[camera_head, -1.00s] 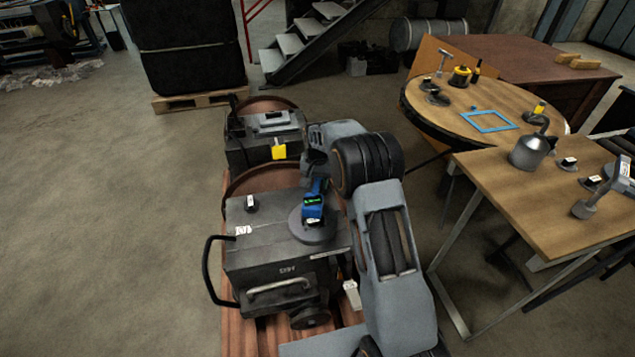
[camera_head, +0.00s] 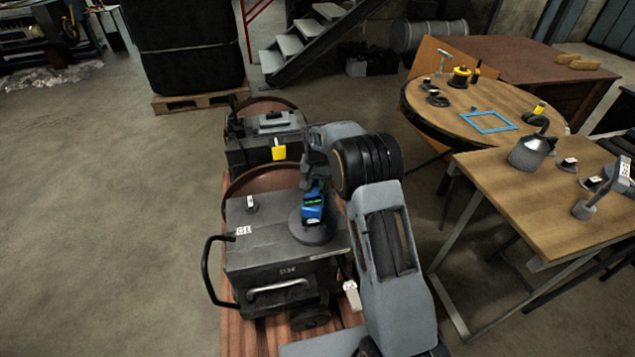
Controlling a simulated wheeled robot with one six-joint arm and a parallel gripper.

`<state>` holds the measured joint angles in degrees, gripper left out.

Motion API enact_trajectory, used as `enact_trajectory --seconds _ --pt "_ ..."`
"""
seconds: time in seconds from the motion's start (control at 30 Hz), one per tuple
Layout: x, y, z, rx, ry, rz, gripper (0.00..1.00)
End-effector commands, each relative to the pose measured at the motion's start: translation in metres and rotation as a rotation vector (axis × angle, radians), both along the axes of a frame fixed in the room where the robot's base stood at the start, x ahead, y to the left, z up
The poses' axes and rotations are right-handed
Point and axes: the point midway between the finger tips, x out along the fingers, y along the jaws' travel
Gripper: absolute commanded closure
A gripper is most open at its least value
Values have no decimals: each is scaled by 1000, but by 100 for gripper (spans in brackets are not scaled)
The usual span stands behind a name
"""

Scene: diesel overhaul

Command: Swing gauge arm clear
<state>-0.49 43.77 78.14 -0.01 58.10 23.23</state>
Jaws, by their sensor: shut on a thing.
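A dark grey metal box (camera_head: 264,262) like an engine block stands on a wooden pallet in the middle. A round grey disc (camera_head: 312,232) sits on its top at the right. My gripper (camera_head: 314,186) reaches down from above and is shut on the upper part of the blue gauge. Its fingertips and the exact contact are small and partly hidden. I cannot make out a separate gauge arm.
A second dark box (camera_head: 262,142) with a yellow tag stands just behind. Wooden tables (camera_head: 515,200) with an oil can (camera_head: 530,150) and small parts are at the right. A black handle (camera_head: 208,275) sticks out at the left of the front box. The floor at the left is clear.

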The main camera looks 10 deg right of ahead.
Motion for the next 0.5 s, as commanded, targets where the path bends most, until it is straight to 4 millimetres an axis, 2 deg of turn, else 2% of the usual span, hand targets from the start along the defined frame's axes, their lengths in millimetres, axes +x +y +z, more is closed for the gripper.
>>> enact_trajectory --seconds 0.27,0.5 --pt "0 -1 1 0 0 13 100" --pt "-3 -11 1 0 -1 119 100"
